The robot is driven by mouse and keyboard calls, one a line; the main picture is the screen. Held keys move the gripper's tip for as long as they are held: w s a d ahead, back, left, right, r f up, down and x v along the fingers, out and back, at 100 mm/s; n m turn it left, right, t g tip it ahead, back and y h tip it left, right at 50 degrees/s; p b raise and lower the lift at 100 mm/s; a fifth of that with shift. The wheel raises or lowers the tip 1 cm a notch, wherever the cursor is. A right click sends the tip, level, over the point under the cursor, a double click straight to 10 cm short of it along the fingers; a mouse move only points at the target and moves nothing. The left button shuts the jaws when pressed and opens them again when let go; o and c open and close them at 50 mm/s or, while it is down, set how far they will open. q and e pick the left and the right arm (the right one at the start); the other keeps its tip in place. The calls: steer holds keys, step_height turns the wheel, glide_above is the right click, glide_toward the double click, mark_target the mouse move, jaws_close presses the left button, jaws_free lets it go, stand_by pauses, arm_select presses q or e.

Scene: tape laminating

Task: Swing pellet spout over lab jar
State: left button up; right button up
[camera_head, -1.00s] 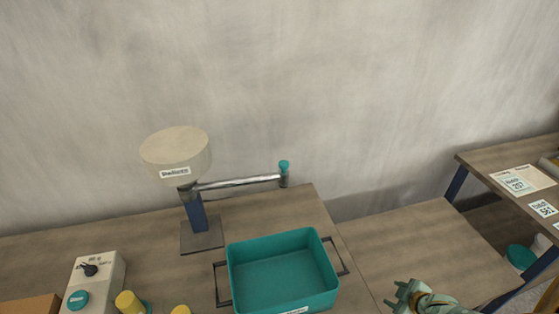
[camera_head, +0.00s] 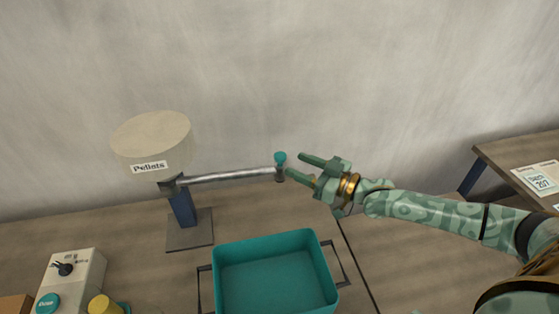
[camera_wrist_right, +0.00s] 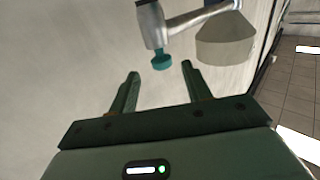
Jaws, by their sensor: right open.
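The pellet spout (camera_head: 228,174) is a silver tube that runs right from under the cream hopper labelled Pellets (camera_head: 152,140). Its end has a teal knob (camera_head: 280,158) on top. My right gripper (camera_head: 297,166) is open and empty, just right of the knob. In the right wrist view the knob (camera_wrist_right: 162,60) hangs ahead of and between the two open fingertips (camera_wrist_right: 160,72), apart from them. The spout tip points over the table behind the teal tray. I cannot make out a lab jar. My left gripper is not in view.
A teal tray (camera_head: 275,236) with dark side handles stands in front of the spout. A control box (camera_head: 72,278) with a black knob and yellow-topped items (camera_head: 103,304) are at the front left. Another table (camera_head: 510,150) with labelled cards is at the right.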

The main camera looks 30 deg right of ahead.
mark_target(280, 158)
steer(key=b+x, duration=0.1)
steer(key=x, duration=0.5)
steer(key=shift+w+a, duration=0.1)
steer(key=shift+a, duration=0.05)
